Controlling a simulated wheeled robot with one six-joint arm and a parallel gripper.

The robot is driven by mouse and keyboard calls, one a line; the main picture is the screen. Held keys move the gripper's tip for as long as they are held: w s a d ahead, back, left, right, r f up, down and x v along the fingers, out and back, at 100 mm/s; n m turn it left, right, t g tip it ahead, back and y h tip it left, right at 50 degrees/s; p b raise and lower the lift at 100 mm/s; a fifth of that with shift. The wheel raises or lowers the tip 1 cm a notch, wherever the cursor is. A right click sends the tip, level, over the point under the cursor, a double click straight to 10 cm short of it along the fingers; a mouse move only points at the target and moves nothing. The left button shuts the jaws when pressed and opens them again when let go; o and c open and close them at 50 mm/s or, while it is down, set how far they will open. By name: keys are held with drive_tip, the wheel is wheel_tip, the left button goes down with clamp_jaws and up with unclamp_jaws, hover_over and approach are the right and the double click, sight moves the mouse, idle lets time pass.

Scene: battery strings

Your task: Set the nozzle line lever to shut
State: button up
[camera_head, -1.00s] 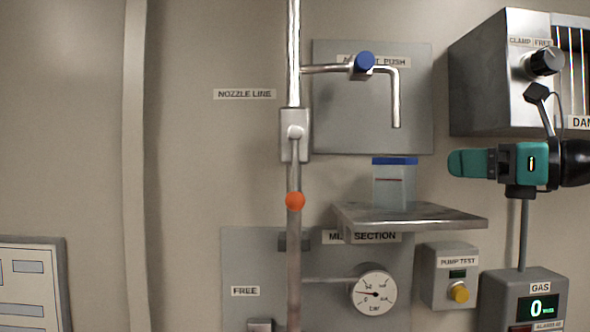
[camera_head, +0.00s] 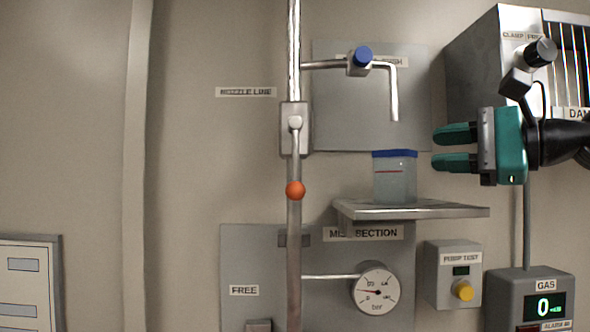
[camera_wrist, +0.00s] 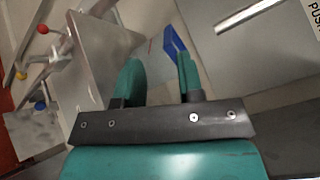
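The nozzle line lever (camera_head: 295,160) hangs straight down from its pivot on a grey valve block, in front of the vertical pipe. Its end is an orange ball (camera_head: 295,190). The label NOZZLE LINE (camera_head: 246,92) is to its left. My gripper (camera_head: 437,148) is at the right, well apart from the lever, with its green fingers pointing left. It is open, with an empty gap between the fingers. It also shows open in the wrist view (camera_wrist: 160,78). There, a red ball (camera_wrist: 42,28) shows at upper left; I cannot tell whether it is the lever's knob.
A blue-lidded clear container (camera_head: 395,178) stands on a metal shelf (camera_head: 420,211) between the lever and my gripper. Above it is a bent spout with a blue knob (camera_head: 361,56). A gauge (camera_head: 376,290) is below.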

drive_tip(key=s+a+n+g+b, duration=0.15)
drive_tip(key=a+n+b, duration=0.25)
drive_tip(key=n, duration=0.9)
drive_tip(key=r+n+y+p, duration=0.1)
drive_tip(key=n+p, duration=0.3)
drive_tip(key=n, duration=0.7)
hover_over(296, 180)
drive_tip(key=shift+d, duration=0.3)
drive_tip(key=shift+w+a+f, duration=0.1)
drive_tip(key=shift+w+a, duration=0.15)
drive_tip(key=shift+a, duration=0.1)
clamp_jaws()
